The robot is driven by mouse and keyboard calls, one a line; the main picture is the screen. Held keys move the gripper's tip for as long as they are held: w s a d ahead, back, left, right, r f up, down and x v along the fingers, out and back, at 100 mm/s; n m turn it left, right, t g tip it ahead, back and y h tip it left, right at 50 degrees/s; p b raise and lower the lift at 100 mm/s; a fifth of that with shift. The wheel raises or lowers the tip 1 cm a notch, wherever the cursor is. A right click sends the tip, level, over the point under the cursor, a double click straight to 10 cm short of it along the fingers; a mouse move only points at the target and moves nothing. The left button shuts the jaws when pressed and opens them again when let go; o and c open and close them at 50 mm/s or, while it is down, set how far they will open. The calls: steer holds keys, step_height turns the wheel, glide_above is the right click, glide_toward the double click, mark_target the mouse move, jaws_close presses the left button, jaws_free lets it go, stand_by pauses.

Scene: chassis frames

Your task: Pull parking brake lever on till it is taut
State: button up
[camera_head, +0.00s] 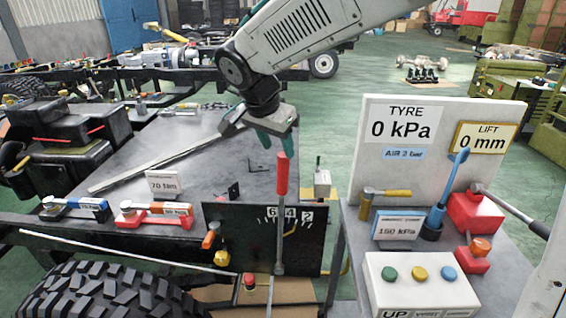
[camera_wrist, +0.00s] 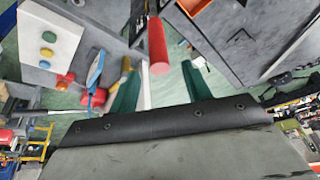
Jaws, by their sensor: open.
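The parking brake lever has a red grip (camera_head: 282,174) on a thin grey shaft (camera_head: 280,235). It stands nearly upright in front of a black plate (camera_head: 238,225) with a numbered scale. My gripper (camera_head: 278,145) is open, its green fingers pointing down at the top of the red grip. In the wrist view the red grip (camera_wrist: 157,42) shows in the gap between the two green fingers of my gripper (camera_wrist: 162,68). The fingers are not shut on it. I cannot tell whether they overlap the grip's top or stay just above it.
Left are a dark table (camera_head: 205,155) with tools and a large tyre (camera_head: 110,290). Green floor lies open behind.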

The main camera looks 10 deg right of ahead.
mark_target(283, 162)
steer(key=x, duration=0.7)
steer(key=shift+r, duration=0.1)
